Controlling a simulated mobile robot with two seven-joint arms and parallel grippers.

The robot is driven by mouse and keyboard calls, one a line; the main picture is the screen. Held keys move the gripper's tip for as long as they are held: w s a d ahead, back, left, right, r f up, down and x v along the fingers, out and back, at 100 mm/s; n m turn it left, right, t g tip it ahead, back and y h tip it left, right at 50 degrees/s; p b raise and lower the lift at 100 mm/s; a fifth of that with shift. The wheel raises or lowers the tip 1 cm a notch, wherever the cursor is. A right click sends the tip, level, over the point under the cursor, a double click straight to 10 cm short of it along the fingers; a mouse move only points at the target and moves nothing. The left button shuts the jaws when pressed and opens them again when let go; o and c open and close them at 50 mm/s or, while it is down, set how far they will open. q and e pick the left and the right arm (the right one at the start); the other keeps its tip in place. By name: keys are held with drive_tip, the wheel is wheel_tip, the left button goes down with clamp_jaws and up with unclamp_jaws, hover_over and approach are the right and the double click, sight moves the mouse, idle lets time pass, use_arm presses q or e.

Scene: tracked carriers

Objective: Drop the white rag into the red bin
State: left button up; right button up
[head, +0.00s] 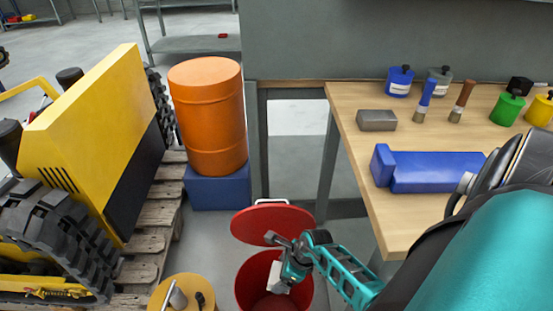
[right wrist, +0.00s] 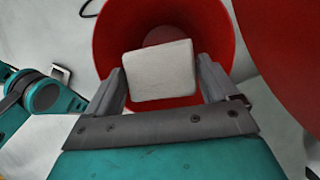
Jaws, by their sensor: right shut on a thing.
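The red bin (head: 243,284) stands open on the floor left of the table. Its round red lid (head: 262,226) is tilted up at the bin's far side. The white rag (head: 279,286) is a small pale square pad over the bin's mouth. My right gripper (right wrist: 163,78) is shut on the white rag, which shows between its two fingers in the right wrist view (right wrist: 160,70). Behind the rag is the inside of the red bin (right wrist: 110,38). My left gripper is not in view.
A wooden table (head: 350,101) with a blue vise-like block (head: 435,172), brushes and small pots stands on the right. An orange drum (head: 207,115) on a blue block (head: 218,188) stands behind the bin. A yellow tracked machine (head: 85,125) sits on a pallet at left. A round yellow-topped stand (head: 190,292) is beside the bin.

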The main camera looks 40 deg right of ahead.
wheel_tip(320, 180, down, 5)
drive_tip(key=b, duration=0.4)
drive_tip(key=shift+a+r, duration=0.1)
drive_tip(key=shift+r, duration=0.05)
drive_tip(key=shift+f+b, duration=0.5)
drive_tip(key=shift+b, duration=0.15)
drive_tip(key=o, duration=0.8)
